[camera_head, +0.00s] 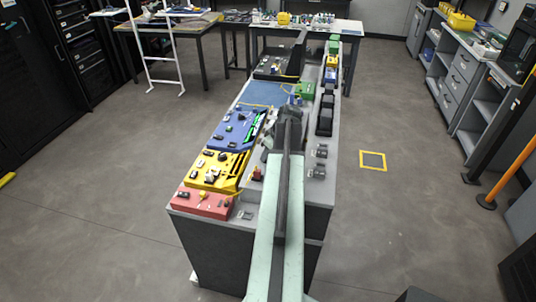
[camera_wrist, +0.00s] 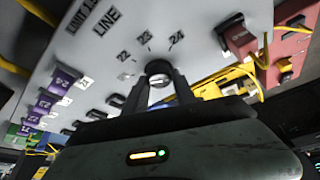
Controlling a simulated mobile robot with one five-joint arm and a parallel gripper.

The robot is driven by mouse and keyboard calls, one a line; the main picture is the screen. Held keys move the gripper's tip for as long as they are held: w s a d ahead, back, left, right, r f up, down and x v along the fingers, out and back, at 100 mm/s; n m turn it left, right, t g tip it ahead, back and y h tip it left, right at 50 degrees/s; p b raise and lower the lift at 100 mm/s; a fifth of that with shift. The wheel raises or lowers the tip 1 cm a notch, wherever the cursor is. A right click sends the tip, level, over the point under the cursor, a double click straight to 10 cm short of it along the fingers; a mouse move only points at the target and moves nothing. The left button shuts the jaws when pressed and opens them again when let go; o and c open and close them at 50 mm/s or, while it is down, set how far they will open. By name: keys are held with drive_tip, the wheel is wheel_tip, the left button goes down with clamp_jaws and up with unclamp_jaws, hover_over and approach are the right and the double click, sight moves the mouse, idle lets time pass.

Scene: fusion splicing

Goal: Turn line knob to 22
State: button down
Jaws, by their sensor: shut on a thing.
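In the wrist view the line knob (camera_wrist: 158,68) is a dark round knob on a pale grey panel (camera_wrist: 75,42). The word LINE (camera_wrist: 107,19) is printed up and left of it. Around it are the numbers 22 (camera_wrist: 123,55), 23 (camera_wrist: 144,38) and 24 (camera_wrist: 176,38). My gripper (camera_wrist: 163,86) is shut on the knob, with a dark finger on each side. A pale mark shows on the knob between the fingers, but I cannot tell which number it points to. In the head view my arm hides the knob and most of the gripper.
In the wrist view purple-based switches (camera_wrist: 62,84) are at left, a red block (camera_wrist: 238,40) and yellow cables (camera_wrist: 232,78) at right. In the head view the bench bears red (camera_head: 203,203), yellow (camera_head: 216,172) and blue (camera_head: 236,130) units. Open floor (camera_head: 420,215) lies at right.

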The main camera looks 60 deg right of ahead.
drive_tip(key=m+h, duration=0.1)
drive_tip(key=m, duration=0.2)
drive_tip(key=shift+a+g, duration=0.15)
drive_tip(key=shift+g, duration=0.15)
drive_tip(key=shift+m+g+h, duration=0.4)
drive_tip(key=shift+m+h, duration=0.3)
drive_tip(key=shift+m, duration=1.3)
drive_tip(key=c, duration=1)
unclamp_jaws()
drive_tip(key=p+v, duration=0.7)
drive_tip(key=v, duration=0.1)
drive_tip(key=shift+a, duration=0.1)
drive_tip(key=shift+w+f, duration=0.1)
